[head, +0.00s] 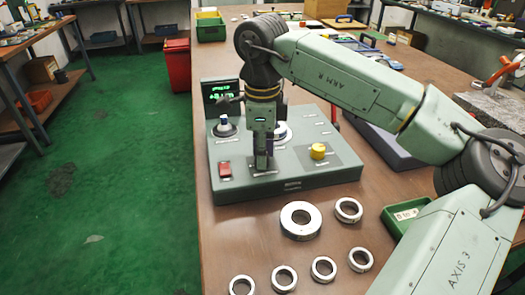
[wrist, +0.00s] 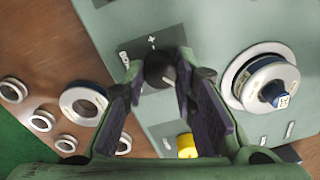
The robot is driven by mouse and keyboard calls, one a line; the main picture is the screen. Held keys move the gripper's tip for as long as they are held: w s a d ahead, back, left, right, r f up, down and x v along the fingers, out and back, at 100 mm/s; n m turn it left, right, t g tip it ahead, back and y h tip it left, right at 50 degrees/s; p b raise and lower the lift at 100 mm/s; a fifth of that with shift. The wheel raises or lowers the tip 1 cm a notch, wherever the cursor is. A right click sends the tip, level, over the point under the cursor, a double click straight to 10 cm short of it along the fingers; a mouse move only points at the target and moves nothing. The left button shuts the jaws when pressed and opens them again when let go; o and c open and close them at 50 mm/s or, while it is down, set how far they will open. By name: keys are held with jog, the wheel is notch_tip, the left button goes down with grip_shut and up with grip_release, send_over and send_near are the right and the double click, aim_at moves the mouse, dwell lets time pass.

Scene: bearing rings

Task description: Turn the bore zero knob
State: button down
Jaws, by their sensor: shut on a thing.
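The black knob (wrist: 160,72), beside a dark label plate (wrist: 150,44) with a "+" mark, sits on the green gauge panel; I take it for the bore zero knob. My gripper (wrist: 159,82) points down over it in the wrist view, one finger on each side, shut on it. In the head view my gripper (head: 263,163) is low over the front middle of the gauge box (head: 300,185) and hides the knob. The readout (head: 222,96) behind shows green digits, too small to read surely.
A yellow knob (head: 318,151) is right of my gripper, and a red switch (head: 225,170) left. A silver ring (wrist: 241,80) sits around a blue-topped post behind. Several loose rings (head: 301,220) lie in front. A green bin (head: 400,215) stands right.

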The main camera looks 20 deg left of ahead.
jog(key=shift+n, duration=0.5)
jog(key=c, duration=1.3)
grip_release()
notch_tip(320, 180, up, 12)
jog(key=shift+s, duration=0.2)
jog(key=shift+d+f, duration=0.1)
